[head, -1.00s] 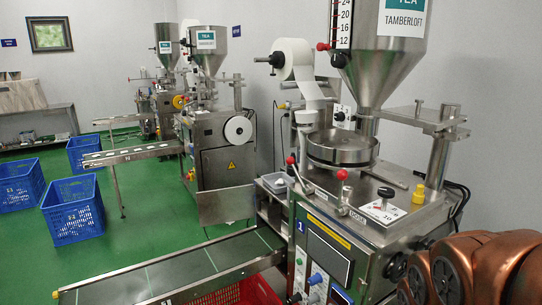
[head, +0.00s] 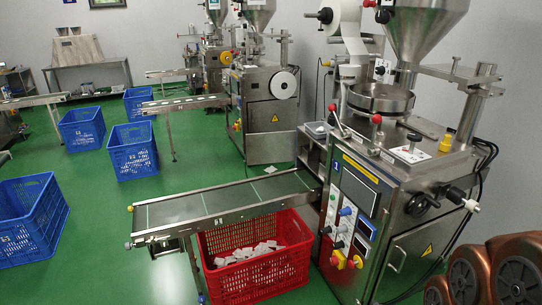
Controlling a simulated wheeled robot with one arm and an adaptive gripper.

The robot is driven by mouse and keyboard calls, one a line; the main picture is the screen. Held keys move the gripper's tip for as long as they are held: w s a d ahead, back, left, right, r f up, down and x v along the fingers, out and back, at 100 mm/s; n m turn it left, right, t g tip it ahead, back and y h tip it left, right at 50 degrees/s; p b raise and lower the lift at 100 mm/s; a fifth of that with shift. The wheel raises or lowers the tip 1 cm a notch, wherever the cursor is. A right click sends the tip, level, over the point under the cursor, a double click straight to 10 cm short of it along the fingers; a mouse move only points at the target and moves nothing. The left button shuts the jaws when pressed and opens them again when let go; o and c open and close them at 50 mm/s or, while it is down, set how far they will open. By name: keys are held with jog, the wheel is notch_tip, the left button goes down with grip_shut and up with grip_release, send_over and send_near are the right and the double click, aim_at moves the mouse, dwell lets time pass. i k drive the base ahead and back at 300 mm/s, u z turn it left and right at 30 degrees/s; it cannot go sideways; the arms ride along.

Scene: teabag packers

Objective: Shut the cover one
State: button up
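The nearest packing machine (head: 360,190), a steel cabinet with a small blue "1" label, stands right of centre in the head view. Its side door (head: 410,255), with a handle and a yellow warning sign, looks flush with the cabinet. A round steel pan (head: 381,98) sits on its top below the hopper (head: 425,30). I cannot tell which part is cover one.
A conveyor (head: 225,198) reaches left from the machine. A red crate (head: 262,281) with white teabags stands below it. Blue crates (head: 132,155) stand on the left. A second machine (head: 265,110) is behind. Green floor (head: 105,225) is free at the lower left.

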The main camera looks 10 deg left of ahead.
aim_at(280, 147)
jog(key=k, duration=1.05)
jog(key=u, duration=1.65)
jog(key=i, duration=7.2)
jog(key=z, duration=2.75)
